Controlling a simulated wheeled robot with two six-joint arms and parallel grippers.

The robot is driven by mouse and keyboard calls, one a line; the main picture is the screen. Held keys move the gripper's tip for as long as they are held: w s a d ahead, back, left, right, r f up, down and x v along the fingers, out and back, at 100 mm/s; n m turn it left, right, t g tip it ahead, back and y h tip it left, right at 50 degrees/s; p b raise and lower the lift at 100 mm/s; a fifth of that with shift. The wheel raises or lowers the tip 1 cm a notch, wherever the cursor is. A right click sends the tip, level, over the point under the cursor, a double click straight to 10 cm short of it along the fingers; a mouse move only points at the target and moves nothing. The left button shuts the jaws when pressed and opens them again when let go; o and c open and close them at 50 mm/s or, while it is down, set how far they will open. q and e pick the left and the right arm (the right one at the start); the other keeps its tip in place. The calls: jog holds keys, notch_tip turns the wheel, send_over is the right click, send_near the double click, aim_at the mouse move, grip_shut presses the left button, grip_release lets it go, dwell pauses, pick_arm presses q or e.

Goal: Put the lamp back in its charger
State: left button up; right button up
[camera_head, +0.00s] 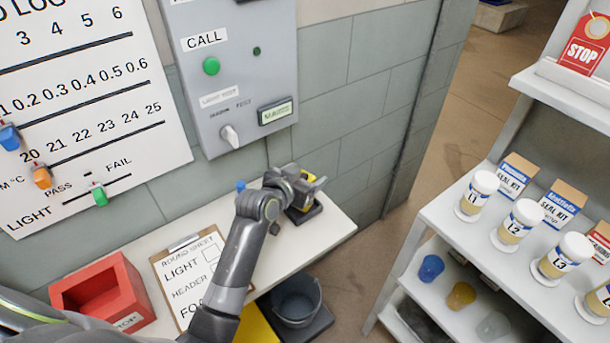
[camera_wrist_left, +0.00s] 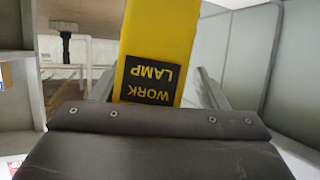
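The yellow work lamp (camera_head: 303,203) is at the right end of the white wall shelf, over a dark base (camera_head: 309,214) that looks like its charger. It appears upright, but my gripper hides much of it, and I cannot tell whether it is fully seated. My left gripper (camera_head: 308,184) is at the lamp. In the left wrist view, the lamp (camera_wrist_left: 165,35) with its black label lies between my two fingers (camera_wrist_left: 157,78), slightly tilted against them. A narrow gap shows beside the lamp, so the fingers look open around it. My right gripper is out of view.
The white shelf (camera_head: 338,228) also carries a clipboard (camera_head: 190,272) and a red box (camera_head: 105,295). A grey control panel (camera_head: 235,70) hangs above. A bucket (camera_head: 296,300) stands below. At the right, a rack (camera_head: 450,232) holds jars and boxes.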

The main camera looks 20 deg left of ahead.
pick_arm(q)
jog(key=shift+s+r, duration=0.1)
jog(key=shift+r, duration=0.2)
jog(key=v, duration=1.1)
jog(key=shift+s+a, duration=0.2)
jog(key=shift+s, duration=0.15)
